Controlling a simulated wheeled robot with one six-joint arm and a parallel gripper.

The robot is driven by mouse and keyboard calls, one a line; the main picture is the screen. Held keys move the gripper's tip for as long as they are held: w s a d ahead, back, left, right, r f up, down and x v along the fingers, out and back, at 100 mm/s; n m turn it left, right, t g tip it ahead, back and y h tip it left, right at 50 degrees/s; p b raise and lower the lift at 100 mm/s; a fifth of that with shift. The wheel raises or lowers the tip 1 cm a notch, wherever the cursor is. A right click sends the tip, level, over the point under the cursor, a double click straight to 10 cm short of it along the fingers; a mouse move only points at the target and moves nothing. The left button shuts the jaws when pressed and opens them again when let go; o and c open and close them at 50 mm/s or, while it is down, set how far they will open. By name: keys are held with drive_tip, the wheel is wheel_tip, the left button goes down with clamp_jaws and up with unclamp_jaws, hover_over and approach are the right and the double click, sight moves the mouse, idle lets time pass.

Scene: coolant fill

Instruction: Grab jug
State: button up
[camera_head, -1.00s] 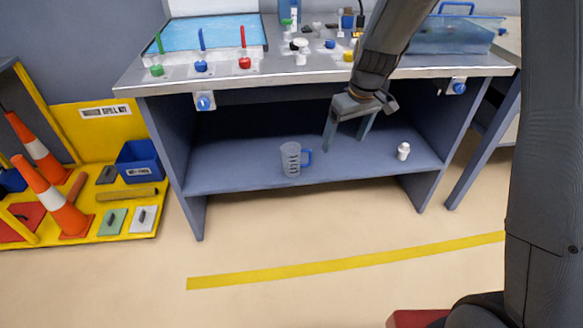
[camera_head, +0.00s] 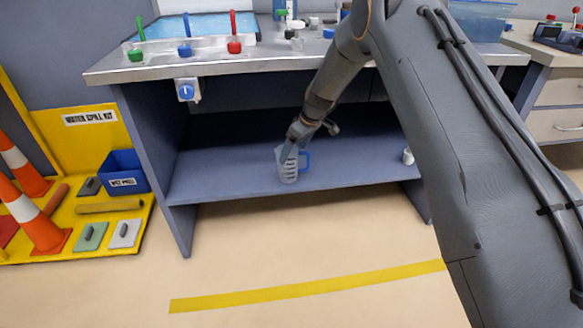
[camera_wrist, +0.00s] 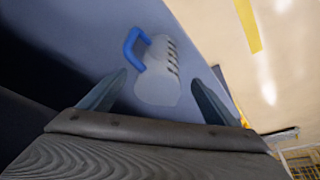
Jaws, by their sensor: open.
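The jug (camera_head: 288,171) is a clear measuring jug with dark markings and a blue handle. It stands upright on the lower shelf (camera_head: 225,178) of the bench in the head view, handle to the right. My gripper (camera_head: 291,150) is at the jug's upper part in the head view, overlapping it. In the wrist view the jug (camera_wrist: 160,72) lies between and beyond the two open fingers (camera_wrist: 158,88), its blue handle toward the left finger. I cannot tell whether a finger touches the jug.
A small white bottle (camera_head: 408,157) stands at the shelf's right, partly behind my arm. The bench top (camera_head: 270,63) overhangs the shelf. A yellow spill kit tray (camera_head: 118,225) with orange cones (camera_head: 45,232) is at the left. The floor in front is clear.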

sight(289, 162)
drive_tip(key=b+x, duration=0.1)
drive_tip(key=x, duration=0.6)
drive_tip(key=shift+w+a+f, duration=0.1)
drive_tip(key=shift+f, duration=0.2)
drive_tip(key=c, duration=1.2)
drive_tip(key=shift+r, duration=0.15)
